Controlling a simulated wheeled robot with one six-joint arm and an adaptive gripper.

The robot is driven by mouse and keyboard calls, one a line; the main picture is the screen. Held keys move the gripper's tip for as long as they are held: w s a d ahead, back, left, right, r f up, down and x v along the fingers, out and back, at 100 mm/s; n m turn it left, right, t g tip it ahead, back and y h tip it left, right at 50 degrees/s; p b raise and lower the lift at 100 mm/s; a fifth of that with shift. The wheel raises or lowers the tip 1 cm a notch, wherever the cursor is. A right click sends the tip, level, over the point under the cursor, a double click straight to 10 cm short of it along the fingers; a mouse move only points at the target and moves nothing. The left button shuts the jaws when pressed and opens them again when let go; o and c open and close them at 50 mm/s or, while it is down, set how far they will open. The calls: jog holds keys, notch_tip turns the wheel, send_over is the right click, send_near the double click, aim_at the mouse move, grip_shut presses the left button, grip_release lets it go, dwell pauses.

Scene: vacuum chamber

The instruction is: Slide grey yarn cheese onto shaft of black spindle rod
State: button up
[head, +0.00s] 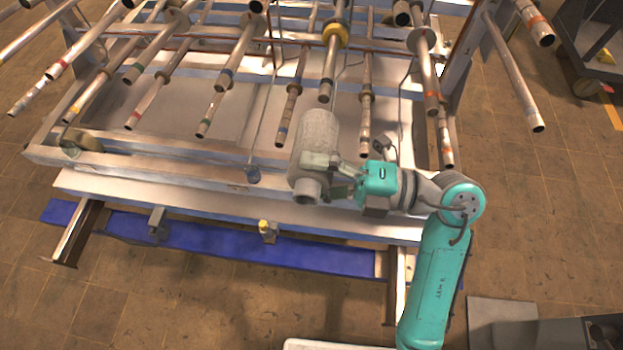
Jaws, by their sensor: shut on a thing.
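The grey yarn cheese (316,138) is a thick grey cylinder with a hollow tube end (307,192) facing the camera. My gripper (322,175) is shut on it from the right, with its fingers across the lower part of the cylinder. The yarn cheese is held in front of the rack, over its front frame. Several metal rods with coloured bands project toward the camera from the rack. A rod with a dark end (327,75) is just above and behind the yarn cheese. I cannot tell which rod is the black spindle rod, or whether any rod is inside the cheese.
The rack's pale metal frame (150,163) spans the middle, with a blue beam (215,243) low at the front. Neighbouring rods (367,110) and (290,110) stand close on both sides. Tiled floor (200,300) lies clear in front.

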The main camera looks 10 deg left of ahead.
jog(key=shift+w+f, duration=0.15)
jog(key=shift+w, duration=1.8)
jog(key=shift+w+d+f, duration=0.1)
jog(key=shift+w, duration=1.15)
jog(key=shift+w+d+f, duration=0.1)
jog(key=shift+w, duration=1.3)
jog(key=shift+w+f, duration=0.2)
jog(key=shift+w, duration=2.15)
